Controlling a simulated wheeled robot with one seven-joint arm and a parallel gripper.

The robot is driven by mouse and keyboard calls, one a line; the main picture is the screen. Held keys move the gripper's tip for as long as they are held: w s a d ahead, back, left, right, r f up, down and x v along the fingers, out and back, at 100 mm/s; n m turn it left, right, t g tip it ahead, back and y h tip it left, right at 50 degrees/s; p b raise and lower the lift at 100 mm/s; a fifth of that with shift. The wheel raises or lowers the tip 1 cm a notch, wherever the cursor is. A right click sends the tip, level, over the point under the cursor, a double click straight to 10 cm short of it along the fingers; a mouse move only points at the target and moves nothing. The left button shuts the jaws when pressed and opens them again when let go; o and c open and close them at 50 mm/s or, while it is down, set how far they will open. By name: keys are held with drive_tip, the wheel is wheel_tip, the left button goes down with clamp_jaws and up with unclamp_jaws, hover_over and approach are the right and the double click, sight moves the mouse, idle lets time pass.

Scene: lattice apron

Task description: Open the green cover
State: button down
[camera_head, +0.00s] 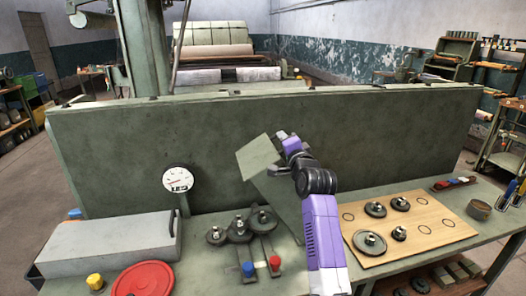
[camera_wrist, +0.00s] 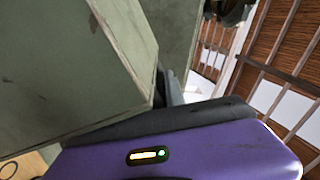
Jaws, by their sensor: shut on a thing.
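The green cover (camera_head: 258,157) is a grey-green plate standing tilted in the middle of the head view, in front of the long green panel. A darker slanted green face (camera_head: 283,203) shows below it, partly behind my arm. My gripper (camera_head: 276,170) is at the cover's right edge and is shut on it. In the wrist view the green cover (camera_wrist: 70,65) fills the left side, with its edge against my gripper (camera_wrist: 168,88). The fingertips and the exact grip are mostly hidden.
A pressure gauge (camera_head: 178,180) stands left of the cover. A grey box (camera_head: 110,245), a red disc (camera_head: 143,280), several grey knobs, and blue and red buttons (camera_head: 274,263) occupy the bench. A wooden board (camera_head: 440,220) with knobs lies right of my arm. The long green panel (camera_head: 380,135) closes off the back.

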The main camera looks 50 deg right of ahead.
drive_tip(key=s+d+m, duration=0.3)
drive_tip(key=s+d, duration=0.3)
drive_tip(key=d, duration=0.3)
drive_tip(key=shift+s+d+r, duration=0.25)
drive_tip(key=shift+d, duration=0.05)
drive_tip(key=c, duration=1.5)
unclamp_jaws()
drive_tip(key=shift+o, duration=0.2)
drive_tip(key=shift+f, duration=0.3)
drive_tip(key=b+v, duration=0.2)
drive_tip(key=v, duration=0.5)
drive_tip(key=shift+s+a, duration=0.25)
drive_tip(key=shift+s, duration=0.05)
drive_tip(key=shift+s, duration=0.1)
